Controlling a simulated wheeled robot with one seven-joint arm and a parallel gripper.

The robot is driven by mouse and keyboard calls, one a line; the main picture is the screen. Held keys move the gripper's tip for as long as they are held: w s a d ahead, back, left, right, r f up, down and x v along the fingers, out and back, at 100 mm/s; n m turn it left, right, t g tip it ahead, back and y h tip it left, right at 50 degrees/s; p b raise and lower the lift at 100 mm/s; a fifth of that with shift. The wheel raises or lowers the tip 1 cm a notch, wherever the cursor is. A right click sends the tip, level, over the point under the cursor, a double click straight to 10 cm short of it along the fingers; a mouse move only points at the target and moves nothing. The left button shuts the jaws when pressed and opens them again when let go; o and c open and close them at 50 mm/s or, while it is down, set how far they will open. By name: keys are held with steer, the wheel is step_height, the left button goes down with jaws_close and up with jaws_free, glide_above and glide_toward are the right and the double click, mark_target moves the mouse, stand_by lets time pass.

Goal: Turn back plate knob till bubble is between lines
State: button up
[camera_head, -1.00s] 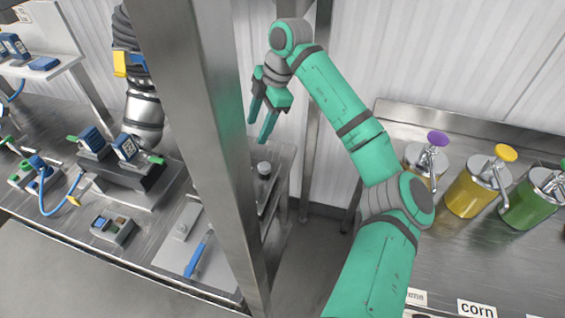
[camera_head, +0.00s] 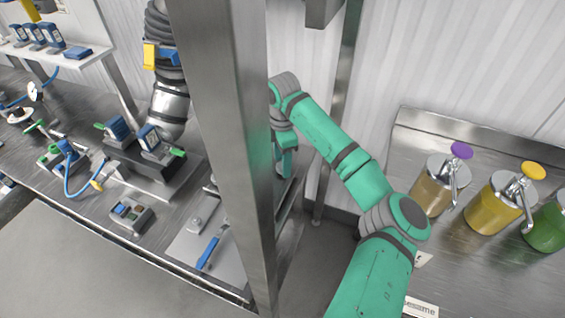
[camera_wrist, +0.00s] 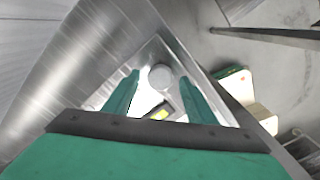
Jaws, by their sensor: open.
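In the wrist view, a round grey knob (camera_wrist: 161,77) stands on a pale metal plate (camera_wrist: 153,52). A small dark-framed level with a yellow-green window (camera_wrist: 161,114) lies nearer my wrist. The bubble and its lines are too small to read. My gripper (camera_wrist: 162,82) is open, with its green fingers left and right of the knob in the picture. I cannot tell how high the fingertips are above it, and I see no contact. In the head view, my gripper (camera_head: 286,168) is partly behind a steel post, and this knob is hidden.
The upright steel post (camera_head: 232,150) stands close to my gripper. Left of it, the bench holds a plate with a knob (camera_head: 197,222) and a blue-handled tool (camera_head: 209,250). Sauce pumps, including a yellow one (camera_head: 495,207), stand on the right counter.

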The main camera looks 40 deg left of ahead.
steer(key=shift+f, duration=0.55)
steer(key=c, duration=1)
steer(key=shift+c, duration=0.2)
steer(key=shift+r+n, duration=0.1)
steer(key=shift+n, duration=0.2)
